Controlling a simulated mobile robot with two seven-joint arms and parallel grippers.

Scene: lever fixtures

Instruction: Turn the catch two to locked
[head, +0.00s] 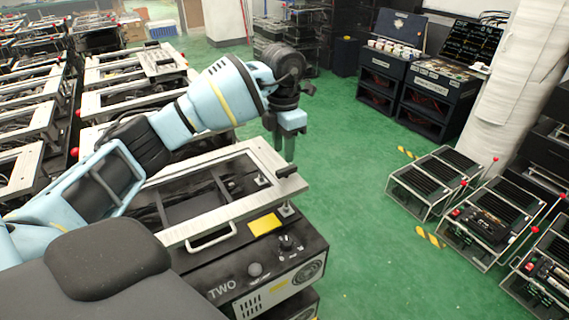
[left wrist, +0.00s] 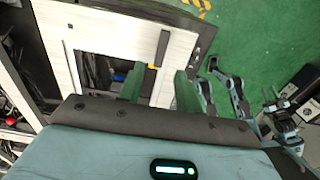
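The unit marked TWO (head: 222,288) stands at front centre, a dark box with a pale frame (head: 225,205) on top. A black lever-like piece (head: 287,172), which looks like the catch, sits at the frame's right corner. My left gripper (head: 289,152) hangs fingers-down just above and behind this piece in the head view; contact cannot be told. A black bar with an orange-yellow end (left wrist: 152,66) shows beyond the fingers. My right gripper is not seen.
A yellow label (head: 264,224), a small black knob (head: 288,242) and a round black knob (head: 255,270) are on the unit's front. Similar units crowd the left. Low metal-framed units (head: 435,182) stand at right. Green floor (head: 350,220) between is clear.

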